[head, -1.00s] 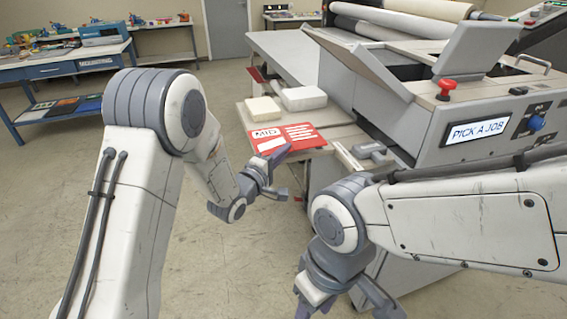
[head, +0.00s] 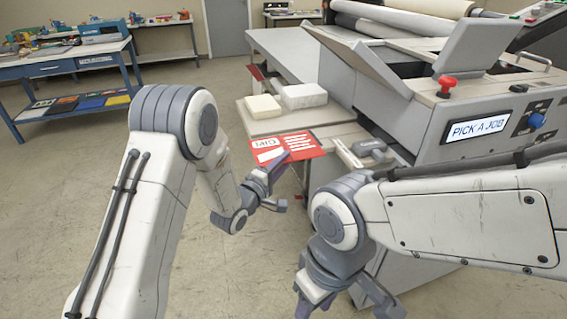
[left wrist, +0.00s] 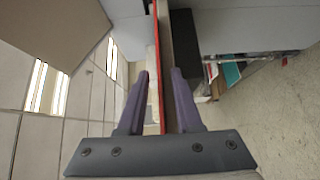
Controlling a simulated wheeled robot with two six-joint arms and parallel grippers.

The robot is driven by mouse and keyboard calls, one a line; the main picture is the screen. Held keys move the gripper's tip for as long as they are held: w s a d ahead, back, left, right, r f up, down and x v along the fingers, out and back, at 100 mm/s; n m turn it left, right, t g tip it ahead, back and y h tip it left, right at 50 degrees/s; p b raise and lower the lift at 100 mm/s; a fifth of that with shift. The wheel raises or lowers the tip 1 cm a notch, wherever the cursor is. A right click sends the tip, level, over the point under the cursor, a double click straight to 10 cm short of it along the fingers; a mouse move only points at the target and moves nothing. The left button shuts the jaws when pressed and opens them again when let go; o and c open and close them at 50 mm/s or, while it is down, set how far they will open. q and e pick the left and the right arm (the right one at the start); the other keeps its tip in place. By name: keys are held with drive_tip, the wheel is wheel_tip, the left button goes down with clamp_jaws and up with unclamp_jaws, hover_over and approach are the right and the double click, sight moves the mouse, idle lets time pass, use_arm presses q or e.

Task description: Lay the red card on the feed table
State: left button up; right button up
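The red card (head: 298,152), with white print, shows at the near edge of a low pale shelf (head: 330,131) beside the laminator. In the left wrist view it is a thin red edge (left wrist: 157,50) between the fingers. I cannot tell whether the card still touches the shelf. A long grey flat table (head: 285,58), which looks like the feed table, extends from the laminator behind the shelf. My right gripper (head: 345,305) hangs low at the front, its fingers apart and empty.
Two pale blocks, one cream (head: 262,107) and one white (head: 304,96), stand on the shelf behind the card. The laminator (head: 480,120) fills the right, with a red button (head: 446,87) on top. A blue workbench (head: 75,62) stands at far left. Open floor lies between.

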use_arm(q)
drive_tip(key=shift+r, duration=0.1)
drive_tip(key=shift+r, duration=0.15)
drive_tip(key=b+v, duration=0.2)
drive_tip(key=v, duration=1)
drive_tip(key=s+d+f+m+g+y, duration=0.3)
drive_tip(key=s+d+m+g+y, duration=0.15)
drive_tip(key=s+m+g, duration=0.4)
drive_tip(key=s+a+r+m+g+y, duration=0.1)
drive_tip(key=s+m, duration=0.4)
drive_tip(key=s, duration=0.5)
drive_tip(key=s+a+r+m+g+y, duration=0.1)
drive_tip(key=s+m+g, duration=0.4)
drive_tip(key=s, duration=0.6)
drive_tip(key=shift+a+r+g+y, duration=0.4)
drive_tip(key=shift+r+g+y, duration=0.05)
drive_tip(key=shift+y, duration=0.4)
drive_tip(key=shift+m, duration=0.25)
